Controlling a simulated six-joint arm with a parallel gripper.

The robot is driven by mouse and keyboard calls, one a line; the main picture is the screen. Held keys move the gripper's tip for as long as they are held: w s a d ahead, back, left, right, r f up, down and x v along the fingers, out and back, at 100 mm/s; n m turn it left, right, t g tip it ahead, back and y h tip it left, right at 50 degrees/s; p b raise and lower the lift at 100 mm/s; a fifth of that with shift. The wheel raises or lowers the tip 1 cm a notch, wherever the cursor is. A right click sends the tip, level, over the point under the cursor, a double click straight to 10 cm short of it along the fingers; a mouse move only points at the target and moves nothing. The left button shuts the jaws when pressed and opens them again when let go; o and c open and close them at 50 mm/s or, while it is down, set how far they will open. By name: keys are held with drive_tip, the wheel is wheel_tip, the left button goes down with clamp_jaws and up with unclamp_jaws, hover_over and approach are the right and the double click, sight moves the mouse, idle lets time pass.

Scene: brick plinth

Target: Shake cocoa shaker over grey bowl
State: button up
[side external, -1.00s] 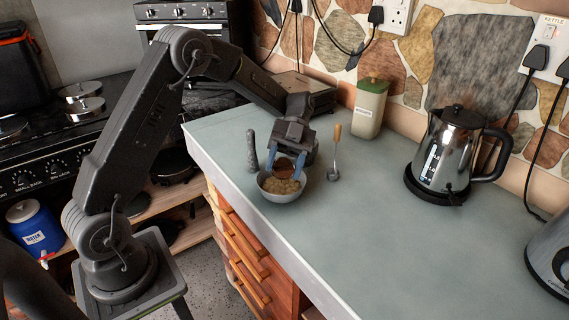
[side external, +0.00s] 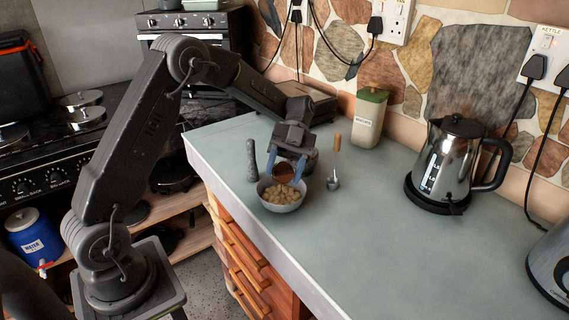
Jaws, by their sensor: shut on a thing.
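The grey bowl (side external: 281,207) stands near the front edge of the counter with several pale tan pieces in it. My gripper (side external: 286,175) is just above the bowl's back rim. It is shut on a small brown round thing, the cocoa shaker (side external: 284,173), held between its bluish fingers. The shaker's round brown face is toward the camera and it looks tilted over the bowl. The rest of the shaker is hidden by the fingers. I cannot see any powder falling.
A green-lidded canister (side external: 370,117) is behind, near the stone wall. A steel kettle (side external: 447,165) stands at the right.

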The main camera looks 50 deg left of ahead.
drive_tip(key=shift+f, duration=0.8)
drive_tip(key=shift+r, duration=0.1)
drive_tip(key=shift+r, duration=1.5)
drive_tip(key=shift+d, duration=0.1)
